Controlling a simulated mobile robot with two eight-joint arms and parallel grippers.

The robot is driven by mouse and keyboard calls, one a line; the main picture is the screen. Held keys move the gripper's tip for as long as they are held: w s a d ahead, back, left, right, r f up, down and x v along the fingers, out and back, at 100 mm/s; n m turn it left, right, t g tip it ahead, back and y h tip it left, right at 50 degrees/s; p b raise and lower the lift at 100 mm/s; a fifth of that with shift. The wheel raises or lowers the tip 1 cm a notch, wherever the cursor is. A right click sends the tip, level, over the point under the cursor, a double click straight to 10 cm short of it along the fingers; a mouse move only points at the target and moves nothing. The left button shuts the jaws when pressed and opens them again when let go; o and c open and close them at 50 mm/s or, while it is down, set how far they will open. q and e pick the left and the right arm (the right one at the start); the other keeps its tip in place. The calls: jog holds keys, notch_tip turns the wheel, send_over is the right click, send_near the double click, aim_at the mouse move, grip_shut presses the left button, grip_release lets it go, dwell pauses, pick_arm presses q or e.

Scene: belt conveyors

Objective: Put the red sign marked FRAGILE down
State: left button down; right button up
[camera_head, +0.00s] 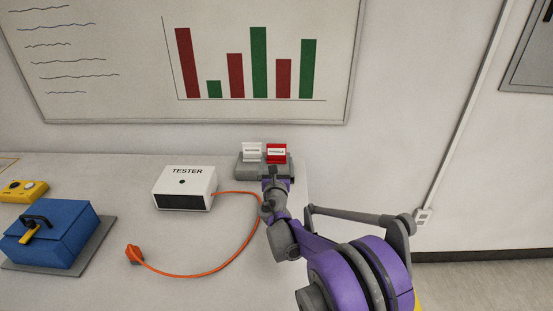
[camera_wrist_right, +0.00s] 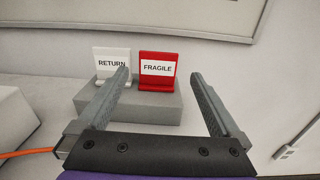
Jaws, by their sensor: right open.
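The red sign marked FRAGILE (camera_head: 277,151) stands upright on a grey block (camera_head: 245,170) at the back of the table. It also shows in the right wrist view (camera_wrist_right: 158,80), with a white label on its red face. My right gripper (camera_head: 277,176) is in front of the block. In the right wrist view its two fingers (camera_wrist_right: 160,80) are spread apart and nothing is between them that they touch. The red sign appears beyond the fingers, closer to the left one. My left gripper is in neither view.
A white sign marked RETURN (camera_wrist_right: 111,66) stands left of the red sign on the same block. A white TESTER box (camera_head: 185,188) with an orange cable (camera_head: 225,262) is to the left. A blue case (camera_head: 52,238) and a yellow box (camera_head: 22,190) are at far left.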

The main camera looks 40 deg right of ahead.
aim_at(276, 146)
jog(key=x, duration=0.5)
jog(key=shift+w+a, duration=0.1)
jog(key=shift+w, duration=0.1)
jog(key=x, duration=0.5)
jog(key=shift+w+d+p, duration=0.2)
jog(key=shift+d+p, duration=0.05)
jog(key=shift+p, duration=0.1)
jog(key=shift+r, duration=0.1)
jog(key=c, duration=1.2)
jog(key=shift+o, duration=0.2)
notch_tip(276, 146, up, 10)
jog(key=shift+p, duration=0.5)
